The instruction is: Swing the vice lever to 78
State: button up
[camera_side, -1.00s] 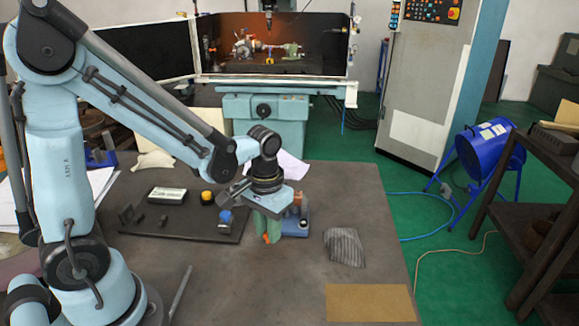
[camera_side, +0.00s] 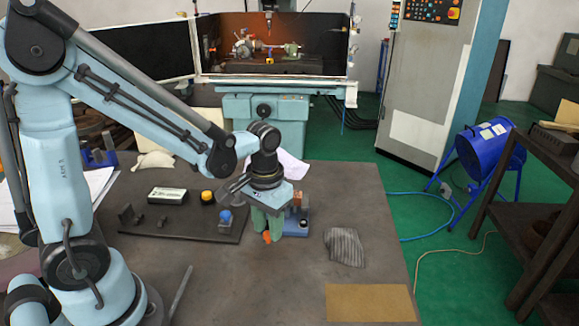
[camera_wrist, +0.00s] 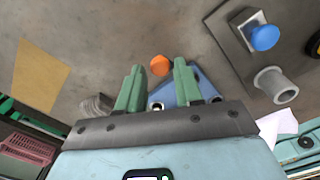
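An orange knob (camera_side: 267,237), perhaps the end of the vice lever, shows low at my gripper's fingertips; the lever's shaft and any scale marks cannot be made out. In the wrist view the orange knob (camera_wrist: 160,65) appears between the fingertips, with gaps on both sides. A blue base (camera_side: 298,229), likely the vice's, stands just right of the fingers and shows behind them in the wrist view (camera_wrist: 181,91). My gripper (camera_wrist: 159,69) has green fingers spread apart and points down, partly hiding the base in the side view (camera_side: 268,234).
A dark plate (camera_side: 180,228) at left bears a blue knob (camera_side: 225,216), a yellow knob (camera_side: 207,197) and small blocks. A grey ridged piece (camera_side: 344,247) and a tan board (camera_side: 370,303) lie to the right. The table between the plate and the front edge is mostly clear.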

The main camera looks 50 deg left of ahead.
aim_at(268, 233)
notch_tip(268, 233, up, 11)
dwell(0.6)
jog(key=shift+r, duration=0.1)
jog(key=t, duration=0.2)
jog(key=s+f+m+t, duration=0.1)
jog(key=t, duration=0.1)
jog(key=s+m+t, duration=0.1)
jog(key=t, duration=0.2)
jog(key=shift+s+d+f, duration=0.25)
jog(key=shift+d+f, duration=0.05)
jog(key=shift+f, duration=0.1)
